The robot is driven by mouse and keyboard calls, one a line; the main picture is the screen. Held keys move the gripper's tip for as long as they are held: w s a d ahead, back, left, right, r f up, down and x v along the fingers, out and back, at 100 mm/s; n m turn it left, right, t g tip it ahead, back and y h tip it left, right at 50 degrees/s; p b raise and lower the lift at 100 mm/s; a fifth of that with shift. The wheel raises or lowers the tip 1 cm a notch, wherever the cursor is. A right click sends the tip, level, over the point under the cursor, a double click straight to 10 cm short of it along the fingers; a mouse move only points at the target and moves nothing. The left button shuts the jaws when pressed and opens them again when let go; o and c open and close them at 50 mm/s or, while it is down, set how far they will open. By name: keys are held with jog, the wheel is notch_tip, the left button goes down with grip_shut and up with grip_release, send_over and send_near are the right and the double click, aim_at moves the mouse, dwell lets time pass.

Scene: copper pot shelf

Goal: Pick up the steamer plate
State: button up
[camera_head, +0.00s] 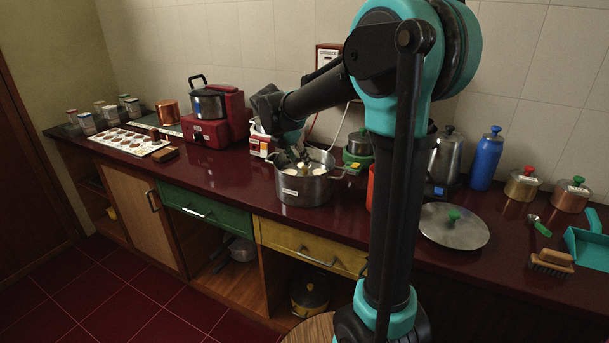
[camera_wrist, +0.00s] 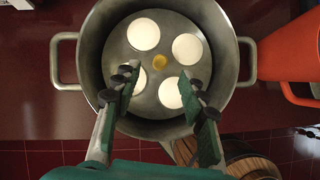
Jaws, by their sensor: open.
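The steamer plate (camera_wrist: 122,57) is a round grey metal disc carrying several white rounds, with a small yellow knob at its centre. It lies inside a two-handled steel pot (camera_wrist: 88,60), below the rim. The pot (camera_head: 303,190) stands on the counter in the head view, where only the white rounds show in its mouth. My gripper (camera_wrist: 158,72) is open over the pot, its fingers on either side of a line just below the knob and apart from it. The fingers partly cover two white rounds. In the head view my gripper (camera_head: 293,158) points down at the pot's mouth.
A red cooker (camera_head: 205,133) with a dark pot stands left of the steel pot. An orange vessel (camera_wrist: 290,55) stands close on the right. A lid with a green knob (camera_head: 452,228) lies further right. Counter space left of the pot is partly clear.

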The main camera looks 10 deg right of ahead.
aim_at(303, 167)
jog(key=shift+x, duration=2.25)
jog(key=shift+d, duration=0.1)
grip_shut()
